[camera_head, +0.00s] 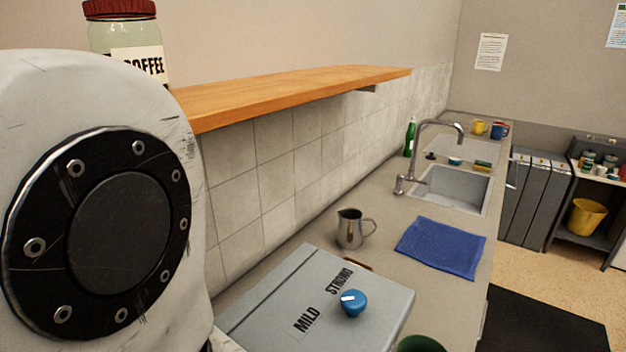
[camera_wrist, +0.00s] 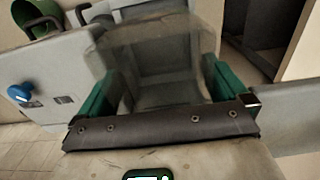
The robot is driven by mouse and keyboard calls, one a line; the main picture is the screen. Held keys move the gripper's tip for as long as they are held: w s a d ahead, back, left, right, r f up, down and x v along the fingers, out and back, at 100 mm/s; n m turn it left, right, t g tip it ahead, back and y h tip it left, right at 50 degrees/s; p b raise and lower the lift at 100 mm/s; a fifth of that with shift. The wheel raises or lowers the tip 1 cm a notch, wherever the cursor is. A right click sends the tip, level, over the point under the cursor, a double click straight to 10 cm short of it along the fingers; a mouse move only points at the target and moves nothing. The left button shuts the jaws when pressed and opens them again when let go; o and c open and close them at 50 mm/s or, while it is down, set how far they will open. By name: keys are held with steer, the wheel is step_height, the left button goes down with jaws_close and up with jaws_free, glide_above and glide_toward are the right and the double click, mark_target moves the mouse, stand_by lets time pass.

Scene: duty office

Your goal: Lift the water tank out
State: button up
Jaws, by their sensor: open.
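The water tank (camera_wrist: 155,45) looks like a smoky see-through box in the wrist view, against the grey coffee machine (camera_wrist: 60,60). My gripper (camera_wrist: 160,90) is open, with one green finger at each side of the tank; I cannot tell whether they touch it. The tank's lower part is hidden behind my gripper's dark bar. In the head view the machine's grey top (camera_head: 270,310) shows at the bottom, with a blue knob (camera_head: 353,303) between the words MILD and STRONG. Neither the tank nor my gripper can be made out there.
A green mug (camera_head: 420,343) stands close to the machine. A metal jug (camera_head: 351,228) and a blue cloth (camera_head: 441,247) are on the counter, with a sink (camera_head: 455,190) beyond. A wooden shelf (camera_head: 290,93) with a coffee jar (camera_head: 125,40) runs above along the wall.

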steer(key=shift+c, duration=0.3)
steer(key=c, duration=1)
steer(key=shift+r, duration=0.15)
